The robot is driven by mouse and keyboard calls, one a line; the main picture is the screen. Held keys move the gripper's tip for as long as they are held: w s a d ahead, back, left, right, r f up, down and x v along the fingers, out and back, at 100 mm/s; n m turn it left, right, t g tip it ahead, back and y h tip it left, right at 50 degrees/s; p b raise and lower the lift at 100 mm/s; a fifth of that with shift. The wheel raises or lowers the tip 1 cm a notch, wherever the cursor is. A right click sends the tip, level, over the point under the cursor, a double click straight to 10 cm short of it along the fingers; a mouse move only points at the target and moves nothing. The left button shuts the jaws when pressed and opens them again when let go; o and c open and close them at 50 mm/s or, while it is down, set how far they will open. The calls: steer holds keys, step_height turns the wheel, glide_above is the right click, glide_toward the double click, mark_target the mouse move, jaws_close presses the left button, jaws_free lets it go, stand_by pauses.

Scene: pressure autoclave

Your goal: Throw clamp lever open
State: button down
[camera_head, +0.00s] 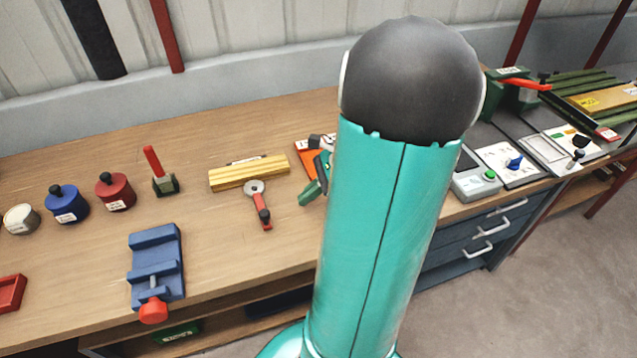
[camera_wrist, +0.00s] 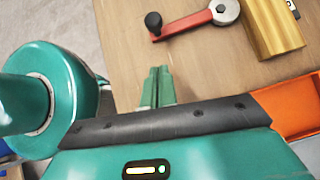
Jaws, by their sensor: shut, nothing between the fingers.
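The clamp lever is a red arm with a black knob and a round grey hub. In the head view the lever (camera_head: 261,203) lies on the bench with its hub against the front of a yellow wooden block (camera_head: 248,173) and its knob toward the front edge. In the wrist view the lever (camera_wrist: 187,23) is at the top, knob to the left, hub beside the block (camera_wrist: 273,28). My gripper (camera_wrist: 157,72) has its green fingers together, empty, below the lever in that view and apart from it. In the head view my arm hides most of the gripper.
A blue vise (camera_head: 154,262) with a red knob stands front left. Behind it are a red upright handle (camera_head: 154,162) and red (camera_head: 115,192) and blue (camera_head: 67,204) knobbed pots. An orange item (camera_wrist: 285,108) lies close to my gripper's right.

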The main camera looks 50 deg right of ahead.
steer(key=x, duration=0.3)
steer(key=shift+w+a+f, duration=0.2)
steer(key=shift+w+a, duration=0.9)
steer(key=shift+a, duration=0.1)
steer(key=shift+w+a, duration=0.35)
steer(key=shift+a, duration=0.05)
steer(key=shift+w+a, duration=0.1)
